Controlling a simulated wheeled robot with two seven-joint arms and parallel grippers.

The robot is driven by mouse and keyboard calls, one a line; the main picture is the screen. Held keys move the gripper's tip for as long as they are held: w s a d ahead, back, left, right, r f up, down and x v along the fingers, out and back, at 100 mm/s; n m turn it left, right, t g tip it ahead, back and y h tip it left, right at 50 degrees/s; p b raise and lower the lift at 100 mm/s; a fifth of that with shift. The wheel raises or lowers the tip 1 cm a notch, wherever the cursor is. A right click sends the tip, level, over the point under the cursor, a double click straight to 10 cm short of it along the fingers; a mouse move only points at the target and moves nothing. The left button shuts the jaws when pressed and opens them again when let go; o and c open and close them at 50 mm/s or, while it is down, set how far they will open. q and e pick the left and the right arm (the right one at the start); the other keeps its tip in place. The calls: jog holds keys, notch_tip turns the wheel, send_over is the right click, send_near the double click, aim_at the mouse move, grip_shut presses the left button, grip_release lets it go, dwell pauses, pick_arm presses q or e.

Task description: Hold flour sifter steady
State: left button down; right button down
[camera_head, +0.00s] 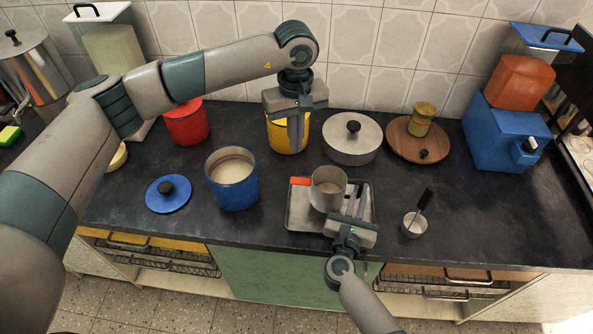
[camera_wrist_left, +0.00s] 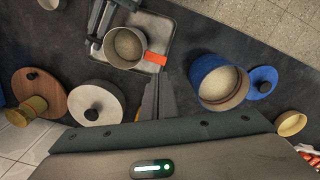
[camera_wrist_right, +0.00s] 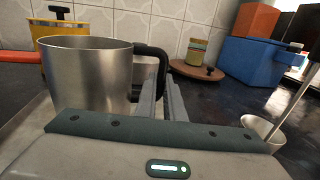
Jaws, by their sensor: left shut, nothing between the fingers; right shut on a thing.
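The flour sifter (camera_head: 328,187) is a steel cup with a red grip (camera_head: 300,181) on its left and a black handle (camera_wrist_right: 152,52) on its right. It stands upright at the metal tray (camera_head: 300,220), with pale flour inside, as the left wrist view also shows (camera_wrist_left: 125,46). My right gripper (camera_head: 356,203) is shut on the sifter's black handle; its fingers also show in the right wrist view (camera_wrist_right: 165,92). My left gripper (camera_head: 297,132) is shut and empty, above the counter behind the sifter, in front of the yellow canister (camera_head: 276,138).
A blue canister of flour (camera_head: 234,190) and its blue lid (camera_head: 168,195) stand left of the tray. A small cup (camera_head: 411,228) with a black-handled tool stands right. The front right counter is clear.

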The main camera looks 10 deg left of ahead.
aim_at(295, 179)
pick_arm(q)
notch_tip(295, 179, up, 3)
jog(key=m, duration=0.5)
jog(key=shift+f, duration=0.15)
jog(key=shift+f, duration=0.1)
notch_tip(295, 179, down, 14)
jog(key=shift+r, duration=0.1)
dwell(0.6)
jog(key=shift+a, duration=0.15)
